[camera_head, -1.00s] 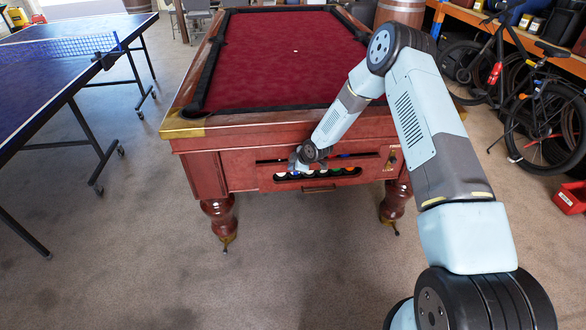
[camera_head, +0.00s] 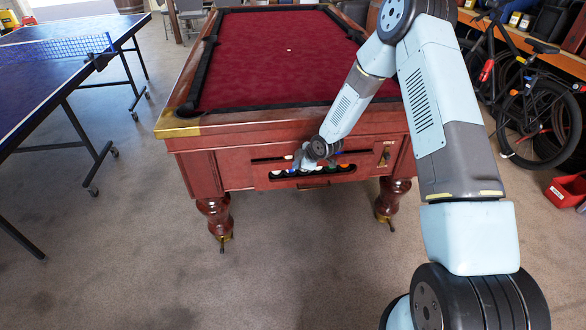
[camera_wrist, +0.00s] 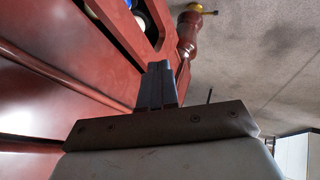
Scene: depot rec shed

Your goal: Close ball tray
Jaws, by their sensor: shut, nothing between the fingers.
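The ball tray (camera_head: 314,184) is set in the end panel of the pool table (camera_head: 225,170), below its red cloth. Several coloured balls (camera_head: 290,172) show in its long dark opening. My gripper (camera_head: 298,161) is in front of the panel, near the opening's upper left, and partly blocks the view of the opening. In the wrist view the two fingers of my gripper (camera_wrist: 158,68) are together and empty, close to the red wood. The tray's wooden rim (camera_wrist: 172,48) and some balls (camera_wrist: 140,15) show beyond them. I cannot tell whether the fingertips touch the tray.
A blue table-tennis table (camera_head: 50,80) stands at the left. Bicycles (camera_head: 540,105) and a red bin (camera_head: 566,190) are at the right. Carved table legs (camera_head: 215,215) flank the tray. The floor (camera_head: 290,260) in front is clear.

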